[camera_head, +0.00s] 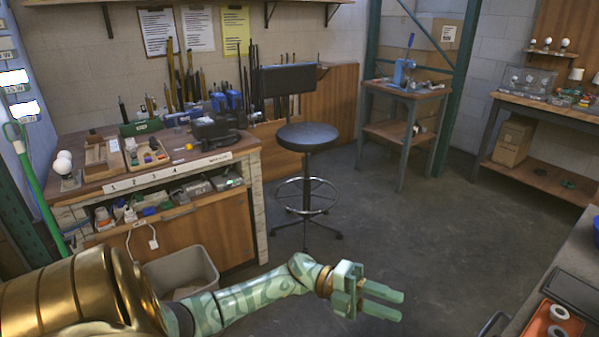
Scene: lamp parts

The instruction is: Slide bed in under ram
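A blue press (405,73) with a raised lever stands on a small wooden-topped stand at the back, right of centre. Its ram and bed are too small to tell apart from here. My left gripper (398,306) is low in the front, over the floor and far from the press. Its two pale green fingers are apart, with nothing between them. My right gripper is not in view.
A black stool (307,138) stands between the left workbench (190,163) and the press stand (404,91). A grey bin (183,270) is beside my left arm. A bench edge with an orange tray (540,322) is at front right. The middle floor is clear.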

